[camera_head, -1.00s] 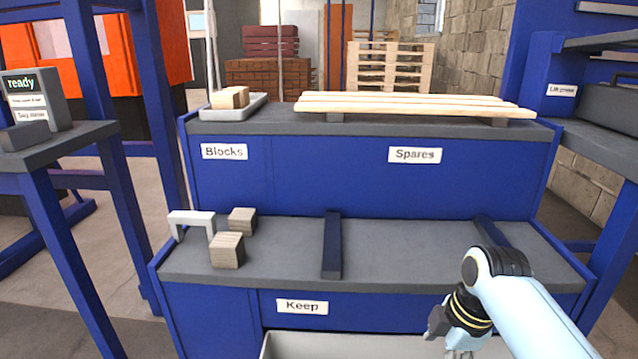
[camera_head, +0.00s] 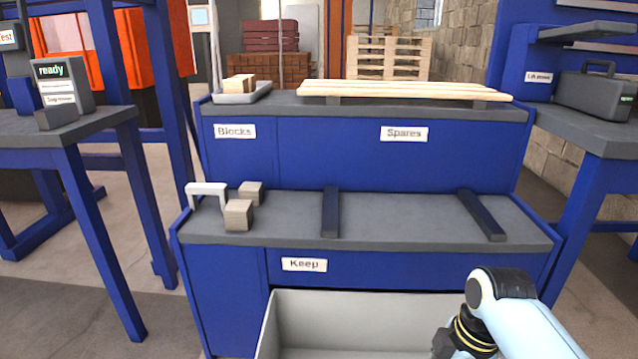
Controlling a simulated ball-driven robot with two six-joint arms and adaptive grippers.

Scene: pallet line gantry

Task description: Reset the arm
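My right arm (camera_head: 510,318) comes in at the lower right, light blue with a dark wrist. Its wrist hangs down in front of the right side of the grey bin. The gripper at its end is cut off by the bottom edge, so its fingers do not show. My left arm and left gripper are not in view.
A blue two-step bench carries wooden blocks (camera_head: 239,214), a white bracket (camera_head: 207,189) and dark bars (camera_head: 331,212). Boards (camera_head: 405,90) and a block tray (camera_head: 243,96) lie on its upper step. A grey bin (camera_head: 350,300) sits below. Side tables flank it.

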